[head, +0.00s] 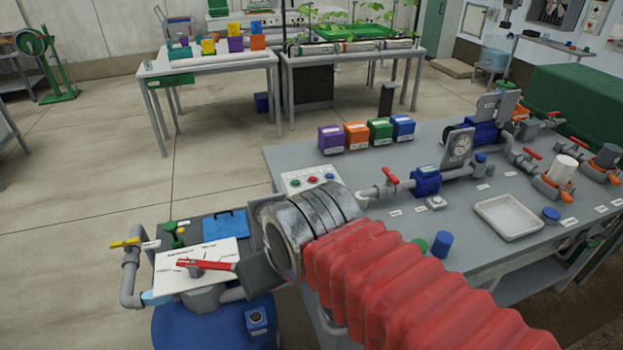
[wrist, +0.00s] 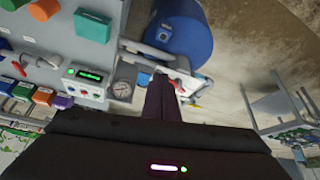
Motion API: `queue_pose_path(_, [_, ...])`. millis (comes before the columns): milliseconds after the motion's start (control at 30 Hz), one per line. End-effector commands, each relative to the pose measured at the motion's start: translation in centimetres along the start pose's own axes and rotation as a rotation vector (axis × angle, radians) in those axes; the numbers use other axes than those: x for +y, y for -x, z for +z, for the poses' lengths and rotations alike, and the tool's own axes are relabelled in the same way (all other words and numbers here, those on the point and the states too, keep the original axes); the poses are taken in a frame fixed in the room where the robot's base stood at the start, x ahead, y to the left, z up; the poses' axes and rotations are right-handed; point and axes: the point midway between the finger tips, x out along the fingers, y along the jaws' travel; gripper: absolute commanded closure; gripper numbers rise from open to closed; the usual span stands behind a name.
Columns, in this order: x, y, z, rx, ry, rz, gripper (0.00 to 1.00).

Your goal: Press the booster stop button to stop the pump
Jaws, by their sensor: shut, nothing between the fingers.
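In the wrist view the control box (wrist: 86,80) shows a lit green display and small buttons, left of my gripper. My gripper (wrist: 160,82) is shut and empty, its dark fingers apart from the box. In the head view my gripper (head: 262,278) is left of and nearer than the box, beside a red lever valve (head: 207,264).
A blue barrel (head: 215,325) and pipework with a yellow-handled valve (head: 125,243) lie at the lower left.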

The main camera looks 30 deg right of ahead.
Motion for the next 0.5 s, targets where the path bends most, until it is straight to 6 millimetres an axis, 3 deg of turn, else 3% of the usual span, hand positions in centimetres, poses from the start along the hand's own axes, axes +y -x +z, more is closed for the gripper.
queue_pose_path(267, [0.1,-0.1,-1.6,0.000,-0.081,-0.013,1.00])
queue_pose_path(500, [0.7,-1.1,-6.9,0.008,-0.345,-0.053,1.00])
